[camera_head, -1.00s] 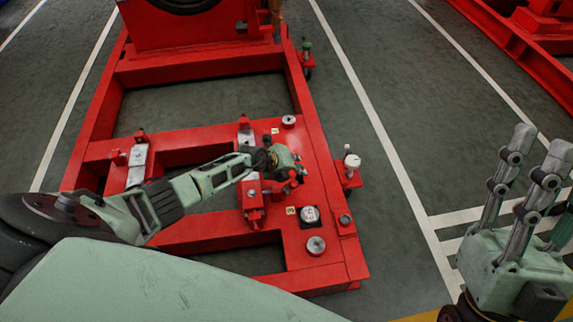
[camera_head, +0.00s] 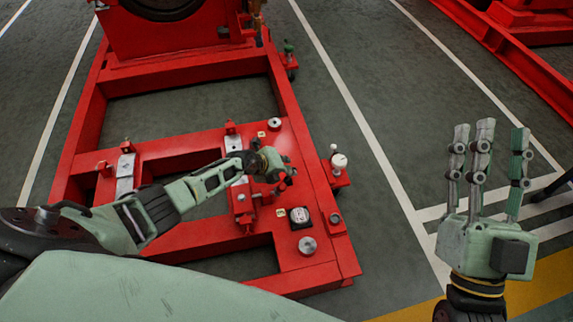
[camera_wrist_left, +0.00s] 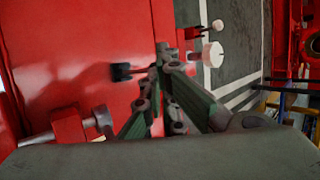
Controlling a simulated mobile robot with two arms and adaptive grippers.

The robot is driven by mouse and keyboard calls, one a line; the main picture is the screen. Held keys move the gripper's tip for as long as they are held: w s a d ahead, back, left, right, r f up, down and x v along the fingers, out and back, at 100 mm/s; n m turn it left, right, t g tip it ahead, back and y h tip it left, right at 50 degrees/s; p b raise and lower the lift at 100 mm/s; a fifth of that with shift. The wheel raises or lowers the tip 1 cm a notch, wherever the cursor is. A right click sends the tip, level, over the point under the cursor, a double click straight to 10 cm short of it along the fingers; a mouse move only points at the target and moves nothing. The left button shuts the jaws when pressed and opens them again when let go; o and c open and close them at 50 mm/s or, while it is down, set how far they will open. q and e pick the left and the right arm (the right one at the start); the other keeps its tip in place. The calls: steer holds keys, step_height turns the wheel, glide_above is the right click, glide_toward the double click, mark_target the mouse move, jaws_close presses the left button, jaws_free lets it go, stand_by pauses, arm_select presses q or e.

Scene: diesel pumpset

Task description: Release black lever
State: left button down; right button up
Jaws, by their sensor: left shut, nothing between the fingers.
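A small black piece (camera_wrist_left: 125,71), possibly the black lever, stands against the red panel (camera_wrist_left: 75,35) in the left wrist view, just left of the fingertips. I cannot tell whether they touch it. My left gripper (camera_wrist_left: 163,62) is shut and empty. In the head view my left gripper (camera_head: 279,168) is low over the right part of the red frame (camera_head: 310,190), and it hides what lies under it. My right gripper (camera_head: 490,135) is open and empty, fingers pointing up, well to the right of the frame.
A white knob (camera_head: 339,161) sits on a side bracket right of the frame; it also shows in the left wrist view (camera_wrist_left: 213,54). A gauge (camera_head: 300,216) and a round cap (camera_head: 307,245) are nearby.

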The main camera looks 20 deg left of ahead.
step_height(320, 180, down, 6)
steer(key=w+g+h+p, duration=0.1)
steer(key=w+g, duration=0.2)
steer(key=shift+f+g, duration=0.2)
steer(key=shift+g, duration=0.2)
stand_by(0.6)
